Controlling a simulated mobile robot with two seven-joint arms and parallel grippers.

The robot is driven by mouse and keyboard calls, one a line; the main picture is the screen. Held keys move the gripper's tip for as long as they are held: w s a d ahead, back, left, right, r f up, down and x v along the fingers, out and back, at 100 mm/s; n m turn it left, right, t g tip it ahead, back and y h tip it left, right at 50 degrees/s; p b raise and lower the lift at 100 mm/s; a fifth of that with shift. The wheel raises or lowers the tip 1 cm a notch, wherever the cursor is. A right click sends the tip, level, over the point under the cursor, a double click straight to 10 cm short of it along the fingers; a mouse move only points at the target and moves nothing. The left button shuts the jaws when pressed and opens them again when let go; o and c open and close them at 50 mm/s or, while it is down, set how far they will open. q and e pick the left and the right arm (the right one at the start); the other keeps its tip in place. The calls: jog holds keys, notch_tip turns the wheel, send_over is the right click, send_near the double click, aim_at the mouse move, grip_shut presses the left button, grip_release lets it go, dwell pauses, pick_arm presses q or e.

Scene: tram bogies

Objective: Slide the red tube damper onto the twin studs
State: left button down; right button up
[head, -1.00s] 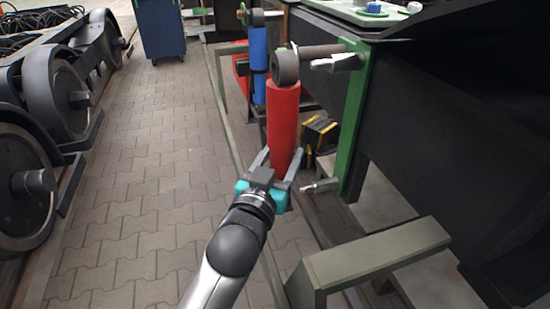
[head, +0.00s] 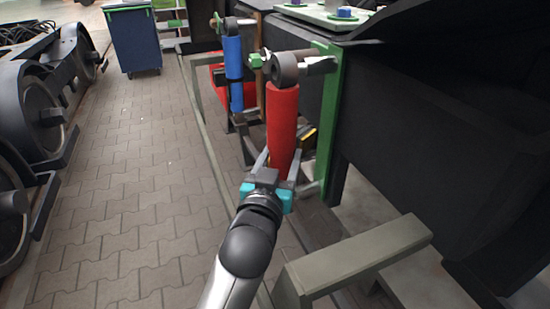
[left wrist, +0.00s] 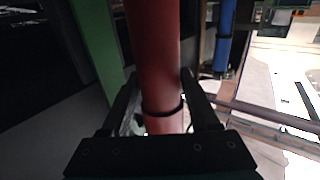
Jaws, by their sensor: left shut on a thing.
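The red tube damper (head: 282,125) stands upright in the head view, with a dark grey eye (head: 285,68) at its top. My left gripper (head: 281,168) is shut around its lower part. The left wrist view shows the red tube (left wrist: 155,60) between the fingers, with a dark ring low on it. The upper stud (head: 320,66) projects from the green bracket (head: 327,120) and meets the eye's right edge in the picture; I cannot tell whether it has entered. The lower stud (head: 309,189) shows beside the gripper; the damper's lower end is hidden. My right gripper is not in view.
A blue damper (head: 234,72) hangs behind, left of the red one. A grey-green rail frame (head: 360,258) stands in front at the right. A dark bogie frame (head: 430,150) fills the right. Wheelsets (head: 40,115) stand at the left; the paved aisle between is clear.

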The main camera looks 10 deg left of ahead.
pick_arm(q)
jog(key=shift+w+d+r, duration=0.3)
jog(key=shift+w+d, duration=0.05)
jog(key=shift+d, duration=0.1)
jog(key=shift+w+d, duration=0.1)
jog(key=shift+d, duration=0.1)
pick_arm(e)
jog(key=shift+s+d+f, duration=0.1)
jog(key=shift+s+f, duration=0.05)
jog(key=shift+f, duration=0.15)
pick_arm(q)
jog(key=shift+d, duration=0.15)
